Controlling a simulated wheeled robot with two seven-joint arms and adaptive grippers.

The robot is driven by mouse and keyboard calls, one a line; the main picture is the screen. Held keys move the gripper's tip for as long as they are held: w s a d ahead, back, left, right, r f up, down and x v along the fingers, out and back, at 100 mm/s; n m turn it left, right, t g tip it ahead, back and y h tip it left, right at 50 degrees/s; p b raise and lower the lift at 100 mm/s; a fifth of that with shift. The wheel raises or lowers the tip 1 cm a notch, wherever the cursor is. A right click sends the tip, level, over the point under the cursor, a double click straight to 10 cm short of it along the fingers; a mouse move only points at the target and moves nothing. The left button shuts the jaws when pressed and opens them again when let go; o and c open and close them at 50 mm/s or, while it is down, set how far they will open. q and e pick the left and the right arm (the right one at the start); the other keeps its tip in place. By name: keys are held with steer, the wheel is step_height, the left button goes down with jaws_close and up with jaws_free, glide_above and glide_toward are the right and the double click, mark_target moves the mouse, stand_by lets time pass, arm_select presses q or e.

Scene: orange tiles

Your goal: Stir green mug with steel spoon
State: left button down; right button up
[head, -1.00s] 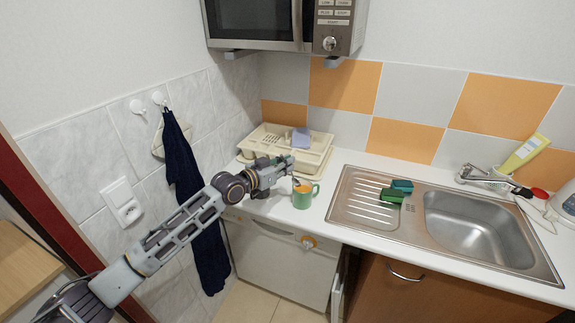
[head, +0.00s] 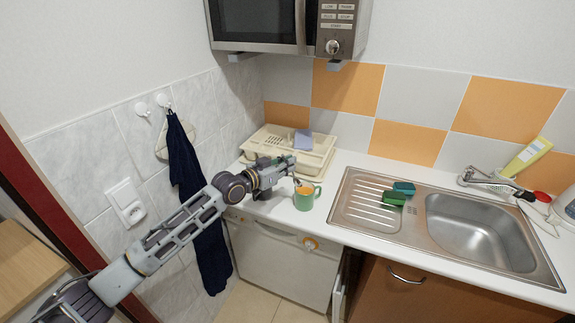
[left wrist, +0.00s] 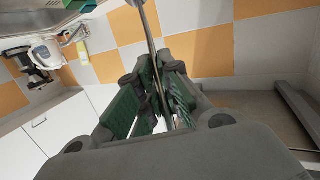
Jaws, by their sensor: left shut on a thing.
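The green mug (head: 304,199) stands upright on the white counter, left of the sink, with its handle to the right and an orange-brown inside. My left gripper (head: 291,163) is just above and to the left of the mug. My right gripper is not in view.
A cream dish rack (head: 318,150) with a blue sponge stands behind the mug. A steel sink (head: 470,225) with green sponges (head: 396,196) on its drainboard lies to the right. A dark towel (head: 190,190) hangs at the left. A microwave (head: 335,30) is mounted above.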

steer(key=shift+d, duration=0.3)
arm_select(q)
steer(key=shift+r, duration=0.1)
steer(key=shift+r, duration=0.15)
steer(key=shift+r+p, duration=1.4)
steer(key=shift+r, duration=0.15)
steer(key=shift+r+p, duration=0.55)
steer(key=shift+r, duration=0.2)
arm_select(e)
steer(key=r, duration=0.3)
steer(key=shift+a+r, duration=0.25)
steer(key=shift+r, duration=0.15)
